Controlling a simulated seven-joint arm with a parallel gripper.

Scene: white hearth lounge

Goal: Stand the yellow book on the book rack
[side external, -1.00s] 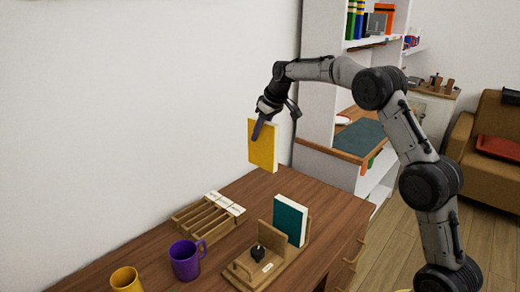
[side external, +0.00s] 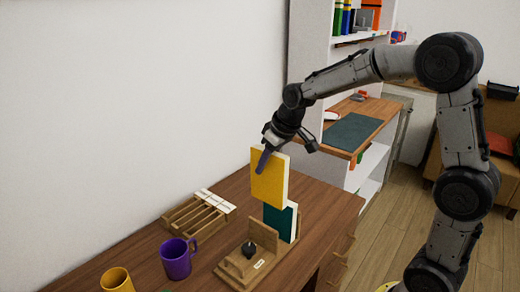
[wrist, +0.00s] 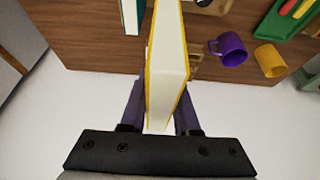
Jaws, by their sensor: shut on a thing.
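My gripper (side external: 268,158) is shut on the upper part of the yellow book (side external: 269,180), which hangs upright in the air. In the wrist view the yellow book (wrist: 167,55) is clamped between my two fingers (wrist: 158,100), its white pages showing. The wooden book rack (side external: 238,269) stands on the desk below, with an upright board and a small black object on it. A teal book (side external: 274,222) stands on the rack, its upper part hidden behind the yellow book. The teal book also shows in the wrist view (wrist: 132,14). Contact between the two books cannot be told.
A purple mug (side external: 177,259) and a yellow mug (side external: 117,281) stand left of the rack. A slotted wooden holder (side external: 198,214) lies near the wall. A green tray (wrist: 286,20) shows in the wrist view. Shelves (side external: 336,45) stand behind; bare desk (side external: 325,207) lies right.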

